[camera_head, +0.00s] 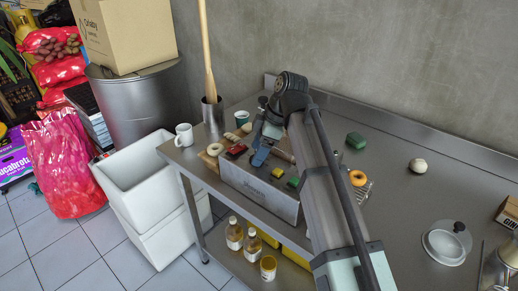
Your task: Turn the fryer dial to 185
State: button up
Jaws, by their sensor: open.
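A grey metal box with faint lettering on its front (262,194) stands at the front edge of the steel bench, and it may be the fryer. Small red, yellow and green pieces show along its top. I cannot make out a dial or any numbers; my arm covers the box's right part. My gripper (259,158) points down over the top of the box, towards its back left. It is open, and I see nothing held in it. Whether it touches anything there is too small to tell.
A green block (356,140), a doughnut (357,178) and a pale ball (418,165) lie right. A lidded pan (446,243) stands further right.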

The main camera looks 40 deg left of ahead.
jog(key=c, duration=1.1)
jog(key=shift+o, duration=0.2)
jog(key=m, duration=0.2)
jog(key=m+t+y, duration=0.1)
jog(key=m, duration=0.1)
jog(key=shift+s+d, duration=0.15)
jog(key=shift+s, duration=0.05)
jog(key=m+t, duration=0.2)
jog(key=m, duration=0.2)
jog(key=shift+s+m, duration=0.15)
jog(key=shift+m, duration=0.15)
jog(key=m+t, duration=0.1)
jog(key=m, duration=0.2)
jog(key=shift+s+m+t+h, duration=0.15)
jog(key=shift+m+t, duration=0.25)
jog(key=shift+m, duration=0.6)
jog(key=shift+m+t+h, duration=0.25)
jog(key=shift+m+t, duration=0.15)
jog(key=shift+m, duration=0.6)
